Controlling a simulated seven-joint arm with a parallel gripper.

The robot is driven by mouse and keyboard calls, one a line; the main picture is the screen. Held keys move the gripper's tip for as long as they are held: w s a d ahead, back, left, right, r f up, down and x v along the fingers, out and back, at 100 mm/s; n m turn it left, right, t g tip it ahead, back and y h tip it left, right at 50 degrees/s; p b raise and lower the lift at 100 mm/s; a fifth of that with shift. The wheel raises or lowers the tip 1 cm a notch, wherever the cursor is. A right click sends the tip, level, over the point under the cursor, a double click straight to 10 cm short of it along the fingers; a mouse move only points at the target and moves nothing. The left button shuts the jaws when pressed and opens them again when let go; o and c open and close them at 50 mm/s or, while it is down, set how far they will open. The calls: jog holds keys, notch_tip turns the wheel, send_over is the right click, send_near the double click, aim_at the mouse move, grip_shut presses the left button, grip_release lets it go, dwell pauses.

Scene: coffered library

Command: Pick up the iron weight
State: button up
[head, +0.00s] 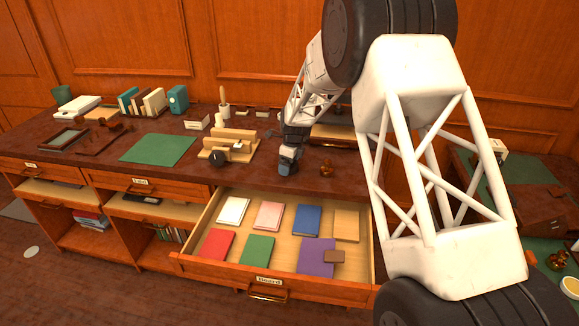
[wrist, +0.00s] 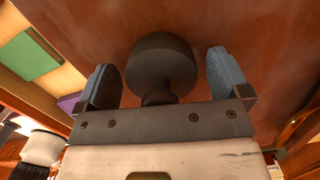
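The iron weight (wrist: 162,58) is a dark grey, thick round disc with a small knob (wrist: 157,97) on the side towards my gripper. In the wrist view it sits between the two blue-grey fingers of my gripper (wrist: 163,70), with a narrow gap showing at each side. The fingers are spread wide and do not visibly press on it. In the head view my gripper (head: 288,163) is low over the dark desktop, just behind the open drawer. I cannot make out the weight there; my gripper seems to hide it.
The open drawer (head: 185,259) in front holds several coloured notebooks. A brown figurine (head: 326,169) stands close to the right of my gripper. A wooden device (head: 241,136) with a dark round part stands to the left. A green mat (head: 157,149) lies farther left.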

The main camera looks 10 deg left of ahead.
jog(key=c, duration=1.5)
jog(key=shift+o, duration=0.2)
jog(key=shift+r, duration=0.1)
jog(key=shift+r, duration=0.15)
jog(key=shift+r, duration=1.4)
jog(key=shift+s+r, duration=0.1)
jog(key=shift+r, duration=0.15)
jog(key=s+d, duration=0.3)
jog(key=s, duration=0.4)
jog(key=s+d+r, duration=0.1)
jog(key=s+d, duration=0.2)
jog(key=s, duration=0.4)
jog(key=shift+s+r, duration=0.15)
jog(key=shift+s, duration=0.15)
